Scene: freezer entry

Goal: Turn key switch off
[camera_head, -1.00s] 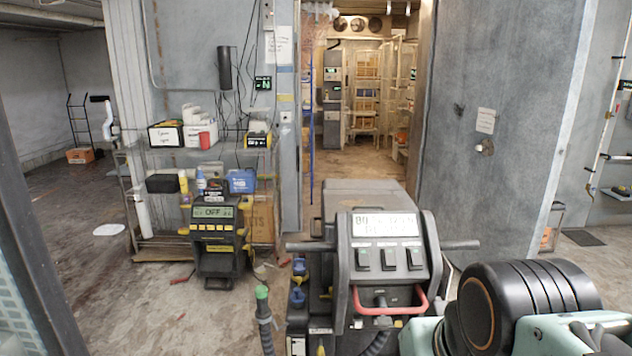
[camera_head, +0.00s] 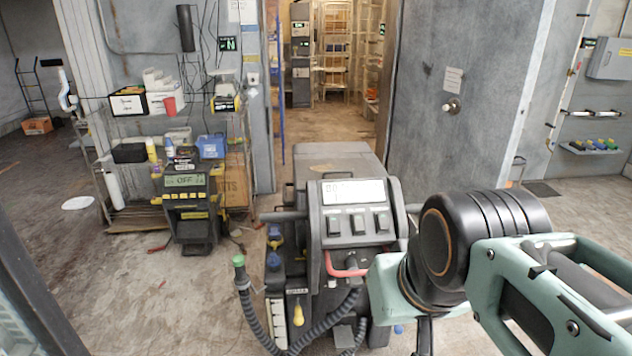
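A dark machine (camera_head: 315,215) stands in the lower middle of the head view. A red handle (camera_head: 345,271) curves below the panel. Blue knobs (camera_head: 275,232) and a yellow part (camera_head: 298,313) are on its left side. I cannot make out which part is the key switch. My arm covers the machine's lower right side. My gripper cannot be made out; a dark piece shows below my arm at the bottom edge, but I cannot tell what it is.
A charger-like unit (camera_head: 187,208) with a display and yellow trim stands left, before a loaded shelf (camera_head: 100,180). A green-tipped hose (camera_head: 239,262) rises at the machine's front left. A grey door (camera_head: 455,150) stands behind right. The floor at left is mostly clear.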

